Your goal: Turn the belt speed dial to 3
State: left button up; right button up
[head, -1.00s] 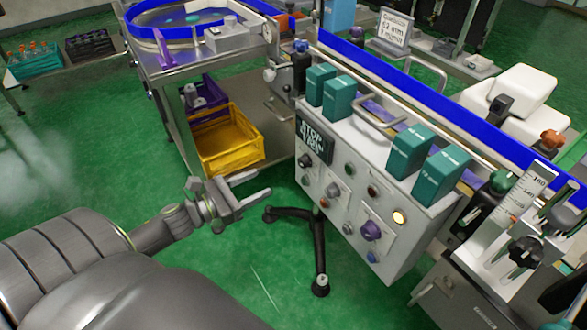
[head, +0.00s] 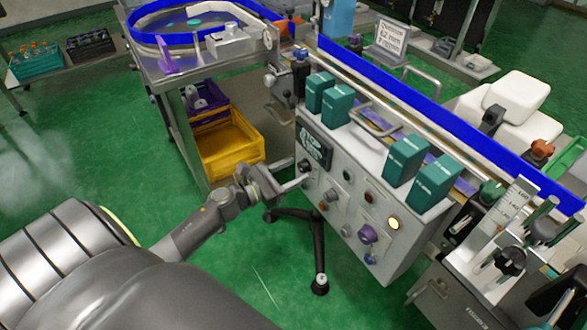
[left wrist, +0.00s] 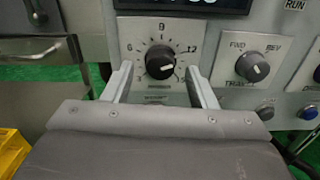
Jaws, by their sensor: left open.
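The belt speed dial (left wrist: 160,62) is a round black knob on a white scale plate. It stands in the middle of the left wrist view, and its white mark sits right of centre. In the head view the dial (head: 304,164) is at the panel's left end, partly behind my fingers. My left gripper (head: 302,174) is open in front of it. In the left wrist view the gripper's fingers (left wrist: 160,85) lie left and right of the dial, not closed on it. My right gripper is not in view.
A FWD/REV knob (left wrist: 252,67) is right of the dial, and a dark display (head: 314,145) is above. A lit button (head: 393,224) and purple knob (head: 367,234) are further right. Teal boxes (head: 337,104) stand on top. A yellow crate (head: 230,145) is at left.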

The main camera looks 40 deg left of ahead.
pick_arm(q)
jog(key=shift+w+d, duration=0.15)
jog(key=shift+w, duration=0.15)
jog(key=c, duration=1)
jog(key=shift+n, duration=0.3)
